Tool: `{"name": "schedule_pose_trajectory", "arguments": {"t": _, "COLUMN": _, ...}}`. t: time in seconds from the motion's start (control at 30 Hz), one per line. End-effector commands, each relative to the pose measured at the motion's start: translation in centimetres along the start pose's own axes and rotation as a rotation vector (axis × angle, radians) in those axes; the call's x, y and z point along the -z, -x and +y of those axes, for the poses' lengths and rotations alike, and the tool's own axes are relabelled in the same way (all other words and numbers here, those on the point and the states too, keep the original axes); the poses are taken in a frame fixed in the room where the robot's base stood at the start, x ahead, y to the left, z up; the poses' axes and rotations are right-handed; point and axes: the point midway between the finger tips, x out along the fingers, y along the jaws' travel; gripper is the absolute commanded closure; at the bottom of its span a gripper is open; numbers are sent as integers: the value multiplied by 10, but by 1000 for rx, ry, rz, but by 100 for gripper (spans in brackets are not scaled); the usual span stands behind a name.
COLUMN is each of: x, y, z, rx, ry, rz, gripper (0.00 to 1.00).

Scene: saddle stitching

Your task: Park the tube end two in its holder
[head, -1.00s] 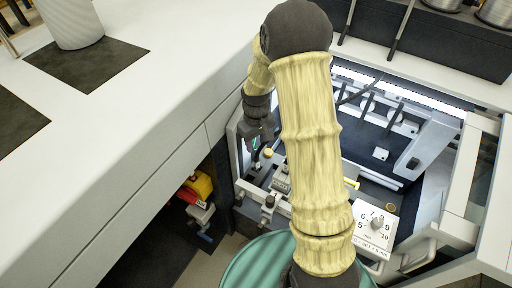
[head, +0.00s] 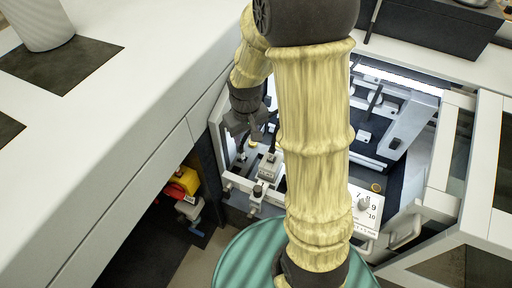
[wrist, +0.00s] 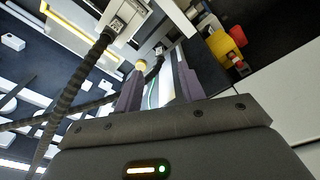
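My gripper (wrist: 158,88) shows two purple fingers standing apart, with no object clearly clamped between them. In the head view my gripper (head: 250,132) is over the left front corner of the machine bay, partly hidden. A dark ribbed tube (wrist: 65,115) runs from the left behind the near finger towards a small pale fitting (wrist: 159,49) just beyond the fingertips. Its end appears upright at that fitting; I cannot tell how deep it sits. A second ribbed tube (wrist: 80,72) rises to a larger pale block (wrist: 124,20), which also shows in the head view (head: 268,168).
A yellow knob (wrist: 140,65) is close by the left fingertip. A numbered dial panel (head: 364,212) is at the right front of the bay. A white counter (head: 125,130) borders it on the left. Yellow and red parts (head: 184,182) are below the counter edge.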

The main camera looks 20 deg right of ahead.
Motion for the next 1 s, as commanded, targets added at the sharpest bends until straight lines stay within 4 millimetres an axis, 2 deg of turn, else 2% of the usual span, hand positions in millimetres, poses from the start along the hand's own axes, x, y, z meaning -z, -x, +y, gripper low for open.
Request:
{"name": "schedule_pose_trajectory", "arguments": {"t": 0.03, "x": -13, "y": 13, "z": -3, "rx": -5, "ry": -28, "rz": 22, "gripper": 60}}
{"name": "schedule_pose_trajectory", "arguments": {"t": 0.2, "x": -57, "y": 41, "z": -11, "rx": -10, "ry": -135, "rz": 81, "gripper": 60}}
{"name": "schedule_pose_trajectory", "arguments": {"t": 0.37, "x": -84, "y": 53, "z": -17, "rx": -10, "ry": -198, "rz": 115, "gripper": 60}}
{"name": "schedule_pose_trajectory", "arguments": {"t": 0.47, "x": -88, "y": 54, "z": -18, "rx": -9, "ry": -211, "rz": 121, "gripper": 60}}
{"name": "schedule_pose_trajectory", "arguments": {"t": 1.0, "x": -88, "y": 54, "z": -18, "rx": -9, "ry": -210, "rz": 120, "gripper": 60}}
